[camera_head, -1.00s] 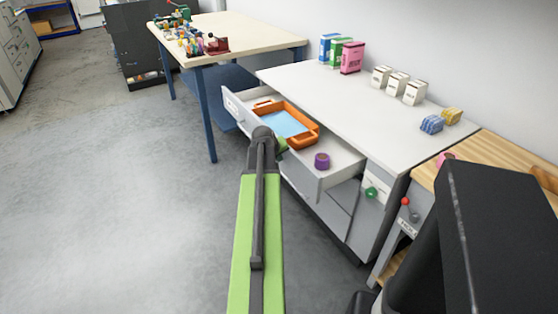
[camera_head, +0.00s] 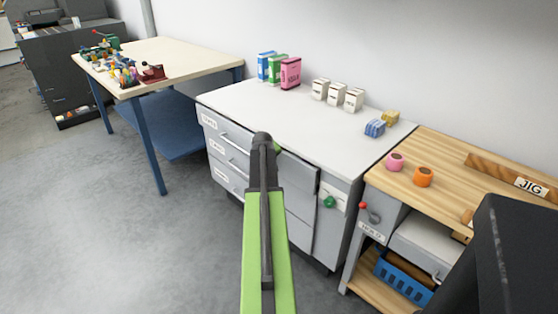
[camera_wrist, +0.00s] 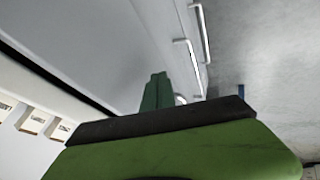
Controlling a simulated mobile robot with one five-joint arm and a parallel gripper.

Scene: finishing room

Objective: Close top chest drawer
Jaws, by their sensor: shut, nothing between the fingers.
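The grey chest with a white top (camera_head: 290,112) stands against the wall. Its top drawer (camera_head: 299,172) is almost flush with the body; a dark gap shows along its upper edge at the right end, and I cannot tell whether it is fully in. Its inside is hidden. My gripper (camera_head: 277,148) is shut and empty, in front of the top drawer's front. My arm hides the middle of that front. In the wrist view, my gripper's green fingers (camera_wrist: 157,92) are close to the drawer front (camera_wrist: 120,50); contact is unclear.
White cartons (camera_head: 337,94), coloured boxes (camera_head: 279,69) and small blocks (camera_head: 382,124) stand on the chest. A wooden workbench (camera_head: 440,185) adjoins at right, and a cream table (camera_head: 160,66) stands at left. The floor (camera_head: 100,230) in front is clear.

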